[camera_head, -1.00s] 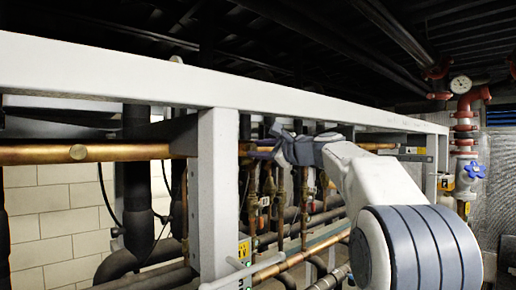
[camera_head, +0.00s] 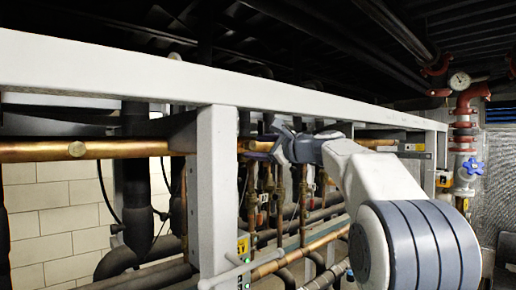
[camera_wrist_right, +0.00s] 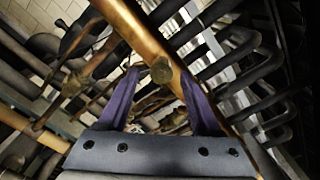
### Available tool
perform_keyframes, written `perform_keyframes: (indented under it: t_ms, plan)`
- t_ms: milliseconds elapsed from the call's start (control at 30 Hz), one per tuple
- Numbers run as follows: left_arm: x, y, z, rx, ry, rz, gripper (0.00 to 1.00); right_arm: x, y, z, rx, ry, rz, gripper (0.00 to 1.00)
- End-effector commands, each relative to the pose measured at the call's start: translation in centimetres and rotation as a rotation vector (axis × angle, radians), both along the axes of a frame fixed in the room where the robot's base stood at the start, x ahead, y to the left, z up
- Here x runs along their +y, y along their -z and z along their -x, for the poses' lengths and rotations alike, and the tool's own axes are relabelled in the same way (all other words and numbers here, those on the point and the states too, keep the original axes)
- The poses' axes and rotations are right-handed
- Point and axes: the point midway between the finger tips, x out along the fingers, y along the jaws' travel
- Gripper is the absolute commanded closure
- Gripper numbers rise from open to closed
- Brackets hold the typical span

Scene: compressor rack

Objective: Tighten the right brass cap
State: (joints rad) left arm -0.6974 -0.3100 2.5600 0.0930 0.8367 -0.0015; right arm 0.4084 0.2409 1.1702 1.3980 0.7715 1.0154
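The right brass cap (camera_wrist_right: 161,70) is a small faceted cap on a copper pipe (camera_wrist_right: 128,22) in the right wrist view. My right gripper (camera_wrist_right: 159,73) is open, with its two purple fingertips on either side of the cap. I cannot tell whether they touch it. In the head view my right gripper (camera_head: 262,147) reaches left along the copper pipe behind the white frame, and I cannot make out the right cap there. Another round brass cap (camera_head: 76,151) sits on the left stretch of pipe. My left gripper is not in view.
A white beam (camera_head: 130,72) runs above the pipe, and a white post (camera_head: 217,190) stands left of my right gripper. Thin vertical copper pipes (camera_head: 303,200) and dark pipes (camera_head: 137,190) crowd the rack. A blue valve handle (camera_head: 473,166) is at far right.

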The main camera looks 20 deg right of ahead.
Motion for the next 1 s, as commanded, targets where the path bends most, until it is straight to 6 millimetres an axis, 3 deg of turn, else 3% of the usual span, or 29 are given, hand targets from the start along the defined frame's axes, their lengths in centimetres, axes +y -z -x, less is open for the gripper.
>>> perform_keyframes:
  t_ms: [233, 500, 700, 1000]
  plan:
    - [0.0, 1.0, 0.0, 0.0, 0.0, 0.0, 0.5, -0.6, 0.1, 1.5, -0.004, 0.002, 0.001, 0.34]
    - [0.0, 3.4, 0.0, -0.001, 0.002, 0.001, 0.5, -2.5, 0.3, 6.5, -0.003, 0.006, 0.002, 0.34]
    - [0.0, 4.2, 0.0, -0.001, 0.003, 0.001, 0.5, -3.4, 0.1, 9.1, -0.001, 0.004, 0.001, 0.34]
    - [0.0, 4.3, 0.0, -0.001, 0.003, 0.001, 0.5, -3.6, 0.0, 9.9, 0.001, 0.001, -0.001, 0.34]
